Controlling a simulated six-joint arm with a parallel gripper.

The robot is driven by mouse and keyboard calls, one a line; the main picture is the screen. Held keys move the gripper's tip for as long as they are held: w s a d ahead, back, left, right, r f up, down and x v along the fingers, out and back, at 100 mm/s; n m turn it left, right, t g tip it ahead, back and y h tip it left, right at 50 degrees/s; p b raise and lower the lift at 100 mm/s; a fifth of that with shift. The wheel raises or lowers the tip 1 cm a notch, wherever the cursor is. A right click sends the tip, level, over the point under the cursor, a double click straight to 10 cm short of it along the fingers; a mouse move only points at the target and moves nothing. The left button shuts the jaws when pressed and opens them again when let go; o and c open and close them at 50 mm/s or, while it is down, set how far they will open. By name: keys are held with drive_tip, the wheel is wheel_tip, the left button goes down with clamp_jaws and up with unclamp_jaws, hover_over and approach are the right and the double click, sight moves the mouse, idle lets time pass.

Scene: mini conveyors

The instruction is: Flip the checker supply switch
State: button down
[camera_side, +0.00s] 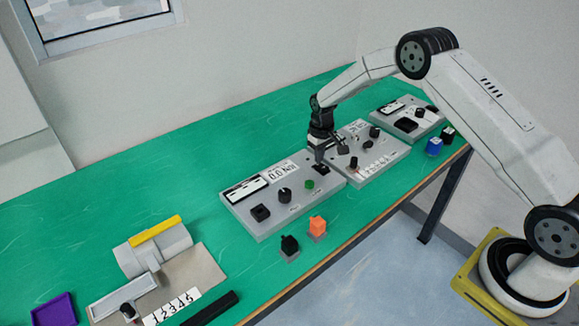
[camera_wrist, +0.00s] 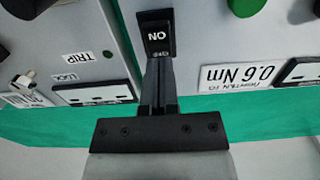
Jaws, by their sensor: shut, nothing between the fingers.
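The checker panel (camera_side: 262,228) is a grey box on the green table, with a display and an Nm label (camera_side: 283,170). Its black supply switch (camera_side: 321,169) is at the panel's right end. In the wrist view the rocker switch (camera_wrist: 156,32) is at top centre, with ON lettering upside down. My gripper (camera_side: 318,160) is over this right end of the panel, pointing down. In the wrist view its dark fingers (camera_wrist: 157,65) are shut together and empty, their tips at the lettered end of the switch. Whether they touch it is unclear.
A second grey panel (camera_side: 392,158) stands close on the right, with a third (camera_side: 425,120) beyond. A green button (camera_side: 309,184) and black knob (camera_side: 284,195) sit near the switch.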

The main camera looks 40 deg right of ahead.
sight(319, 166)
drive_tip(key=shift+r, duration=2.95)
drive_tip(key=s+a+r+t, duration=0.1)
drive_tip(key=s+a+r, duration=0.1)
drive_tip(key=s, duration=0.7)
drive_tip(key=s+a+r, duration=0.3)
drive_tip(key=s+r, duration=0.1)
drive_tip(key=s, duration=0.5)
drive_tip(key=s+a+r+t, duration=0.1)
drive_tip(key=s+a+r, duration=0.2)
drive_tip(key=s, duration=0.6)
drive_tip(key=shift+a+r+t, duration=0.25)
drive_tip(key=shift+t, duration=0.05)
